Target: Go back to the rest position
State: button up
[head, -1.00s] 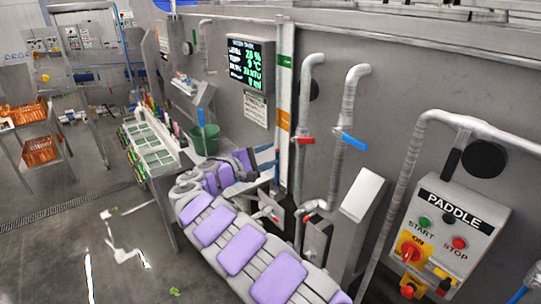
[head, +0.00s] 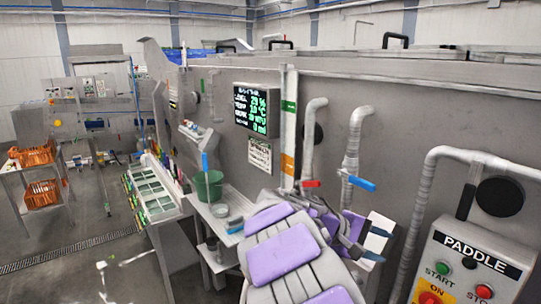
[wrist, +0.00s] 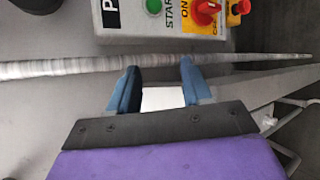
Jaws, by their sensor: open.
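My gripper (head: 376,245) shows in the head view at the end of my folded grey and purple arm. Its two blue fingertips point right, in front of the tank wall. In the wrist view my gripper (wrist: 157,88) has its blue fingers apart with nothing held between them. A white block-like surface shows behind the gap there. My arm covers part of the wall and pipes behind it.
The paddle control box (head: 474,262) stands at lower right, also at the top of the wrist view (wrist: 165,40). Pipes with a red valve handle (head: 311,184) and a blue valve handle (head: 361,184) run near my arm. A green bucket (head: 208,186) stands on a side shelf. Floor is open at left.

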jog(key=s+f+m+g+y+b, duration=0.1)
jog(key=s+f+m+y+b, duration=0.3)
jog(key=s, duration=0.7)
jog(key=s+f+g+y, duration=0.1)
jog(key=s+f+y, duration=0.2)
jog(key=s+f, duration=0.5)
jog(key=s+a+f+y+b, duration=0.1)
jog(key=s+a+f+y, duration=0.1)
jog(key=s, duration=0.4)
jog(key=s+a+f+y+b, duration=0.1)
jog(key=s+a+f+y, duration=0.1)
jog(key=s+a, duration=0.3)
jog(key=s+a+f+m+y+b, duration=0.1)
jog(key=s+a+f, duration=0.2)
jog(key=s, duration=0.3)
jog(key=shift+s+a+f+g+y, duration=0.3)
jog(key=shift+a+y, duration=0.1)
jog(key=shift+a, duration=0.25)
